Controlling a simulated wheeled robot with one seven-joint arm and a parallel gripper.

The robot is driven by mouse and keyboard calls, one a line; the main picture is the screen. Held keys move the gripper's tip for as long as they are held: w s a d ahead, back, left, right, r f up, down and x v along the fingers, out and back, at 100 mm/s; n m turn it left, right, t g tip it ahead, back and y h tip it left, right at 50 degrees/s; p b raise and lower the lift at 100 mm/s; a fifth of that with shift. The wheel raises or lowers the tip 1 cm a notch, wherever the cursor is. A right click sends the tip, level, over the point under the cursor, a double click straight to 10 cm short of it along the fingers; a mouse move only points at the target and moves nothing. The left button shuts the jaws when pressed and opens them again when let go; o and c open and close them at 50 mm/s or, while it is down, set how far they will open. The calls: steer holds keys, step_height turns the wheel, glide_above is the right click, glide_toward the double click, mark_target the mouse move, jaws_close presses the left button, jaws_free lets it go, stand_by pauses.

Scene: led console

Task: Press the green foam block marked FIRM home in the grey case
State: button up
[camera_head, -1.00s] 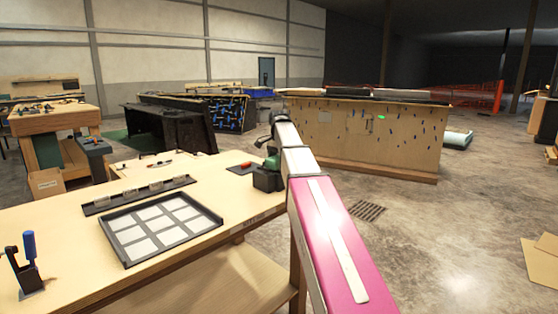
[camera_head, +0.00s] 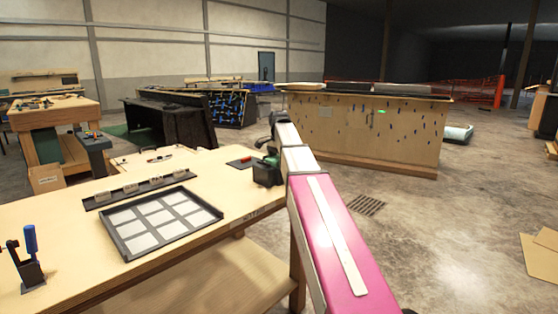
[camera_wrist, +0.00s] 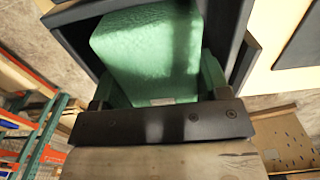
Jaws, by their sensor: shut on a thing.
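The green foam block (camera_wrist: 150,50) fills the middle of the wrist view, with my gripper's two fingers (camera_wrist: 160,82) on either side of it. My gripper is shut on it. A small pale label shows at the block's near edge; its lettering cannot be read. Dark grey walls of the case (camera_wrist: 236,45) stand around the block on the left, top and right. The block sits at least partly between them; how deep, I cannot tell. In the head view my arm reaches the dark case (camera_head: 266,176) at the bench's right end; my arm hides the fingertips.
The wooden bench (camera_head: 100,262) carries a dark tray with pale squares (camera_head: 117,236), a dark strip with several small blocks (camera_head: 98,203), and a blue-handled clamp (camera_head: 31,262) at the left. A small red piece (camera_head: 246,159) lies on a dark mat left of the case. Open floor lies right.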

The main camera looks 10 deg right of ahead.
steer(key=shift+f, duration=1.7)
steer(key=o, duration=1)
steer(key=shift+o, duration=0.2)
steer(key=shift+r, duration=0.15)
step_height(320, 180, up, 10)
steer(key=shift+r, duration=0.3)
steer(key=shift+s, duration=0.1)
